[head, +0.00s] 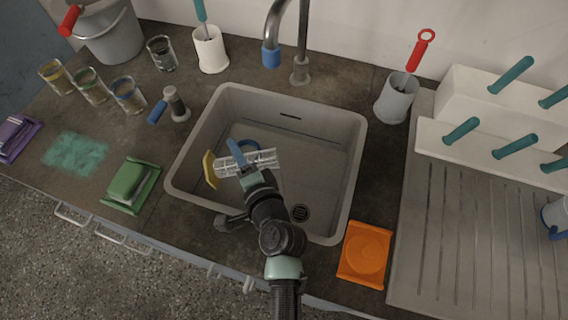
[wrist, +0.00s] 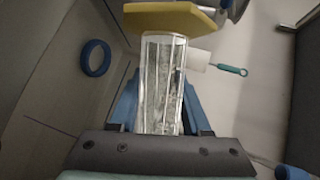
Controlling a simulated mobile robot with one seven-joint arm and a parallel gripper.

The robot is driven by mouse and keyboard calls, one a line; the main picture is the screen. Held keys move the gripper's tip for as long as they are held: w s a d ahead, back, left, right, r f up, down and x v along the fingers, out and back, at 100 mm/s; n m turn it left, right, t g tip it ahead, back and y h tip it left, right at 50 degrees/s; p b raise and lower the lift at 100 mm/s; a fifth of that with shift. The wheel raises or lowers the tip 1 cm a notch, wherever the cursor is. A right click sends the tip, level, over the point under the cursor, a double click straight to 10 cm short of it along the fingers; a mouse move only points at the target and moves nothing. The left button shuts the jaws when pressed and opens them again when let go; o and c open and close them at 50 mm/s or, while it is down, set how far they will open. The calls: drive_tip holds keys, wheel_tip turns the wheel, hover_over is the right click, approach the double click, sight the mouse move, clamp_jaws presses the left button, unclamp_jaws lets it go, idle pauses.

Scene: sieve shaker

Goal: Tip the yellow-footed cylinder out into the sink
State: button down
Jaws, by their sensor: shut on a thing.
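My gripper (head: 240,160) is shut on the yellow-footed cylinder (head: 262,161) and holds it above the sink (head: 345,190). The clear, ribbed cylinder lies on its side, nearly level in the head view. Its yellow foot (head: 210,170) points left and its other end points right. In the wrist view the blue fingers (wrist: 160,105) stand on either side of the glass body (wrist: 162,75), with the yellow foot (wrist: 170,19) at the top. I cannot tell whether liquid is inside. The drain (head: 301,213) shows in the sink floor.
A blue ring (wrist: 96,58) shows near the cylinder. A grey tap (head: 300,45) rises behind the sink. Glasses (head: 128,94) and a green sponge dish (head: 131,186) stand left. An orange dish (head: 365,253), a brush holder (head: 396,98) and a peg rack (head: 480,142) stand right.

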drive_tip(key=n+h+p, duration=0.1)
drive_tip(key=p, duration=0.3)
drive_tip(key=n+h+p, duration=0.1)
drive_tip(key=n+p, duration=0.1)
drive_tip(key=p, duration=0.2)
drive_tip(key=n+h+p, duration=0.1)
drive_tip(key=h+p, duration=0.1)
drive_tip(key=p, duration=0.2)
drive_tip(key=shift+w+d+r+n, duration=0.1)
drive_tip(key=shift+d+r+n, duration=0.15)
drive_tip(key=shift+r+n, duration=0.15)
drive_tip(key=shift+p, duration=0.55)
drive_tip(key=shift+p, duration=0.3)
drive_tip(key=shift+f+n+b, duration=0.3)
drive_tip(key=shift+b, duration=0.35)
drive_tip(key=shift+d+r+h, duration=0.1)
drive_tip(key=shift+h, duration=0.2)
